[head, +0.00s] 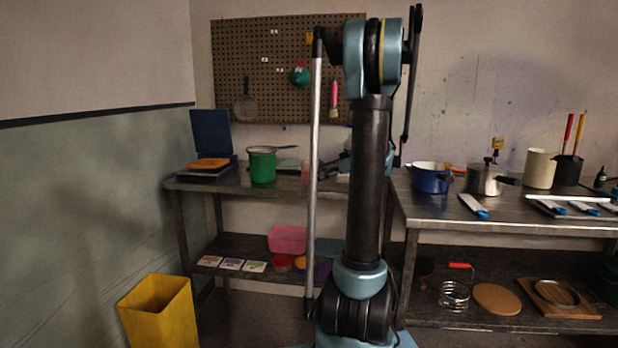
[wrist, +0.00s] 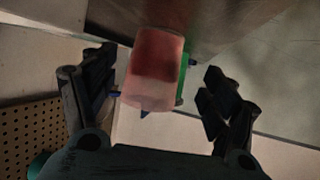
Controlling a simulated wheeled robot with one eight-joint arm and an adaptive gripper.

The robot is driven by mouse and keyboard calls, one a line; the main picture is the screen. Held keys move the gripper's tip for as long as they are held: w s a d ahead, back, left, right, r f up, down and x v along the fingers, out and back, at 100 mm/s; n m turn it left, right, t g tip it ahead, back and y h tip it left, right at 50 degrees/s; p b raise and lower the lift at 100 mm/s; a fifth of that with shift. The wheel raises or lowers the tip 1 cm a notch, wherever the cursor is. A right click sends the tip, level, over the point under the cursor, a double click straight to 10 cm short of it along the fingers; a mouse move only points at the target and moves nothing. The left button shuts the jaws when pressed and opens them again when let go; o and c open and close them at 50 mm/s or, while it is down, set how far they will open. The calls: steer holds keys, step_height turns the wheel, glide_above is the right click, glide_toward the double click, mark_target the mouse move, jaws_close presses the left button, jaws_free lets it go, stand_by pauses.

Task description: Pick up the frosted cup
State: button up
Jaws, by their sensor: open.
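The frosted cup (wrist: 153,75) is translucent pink, darker red in its upper part as pictured. In the wrist view it sits between the two fingers of my gripper (wrist: 158,82), which are spread apart with a visible gap on each side. I cannot tell how deep the cup lies between the fingers. In the head view the cup (head: 306,172) shows as a small pinkish shape on the left metal table, partly hidden by a rod of my arm. My gripper is mostly hidden behind my arm in that view.
A green pot (head: 262,166) stands left of the cup on the same table (head: 225,184); its green edge (wrist: 184,72) shows behind the cup in the wrist view. A blue pot (head: 430,180) stands on the right table. A pegboard (head: 270,65) hangs behind.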

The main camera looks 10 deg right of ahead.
mark_target(309, 173)
steer(key=shift+w+r+x, duration=0.15)
steer(key=shift+x, duration=1.4)
steer(key=shift+w+r+x, duration=0.1)
steer(key=shift+x, duration=1.45)
steer(key=c, duration=1.3)
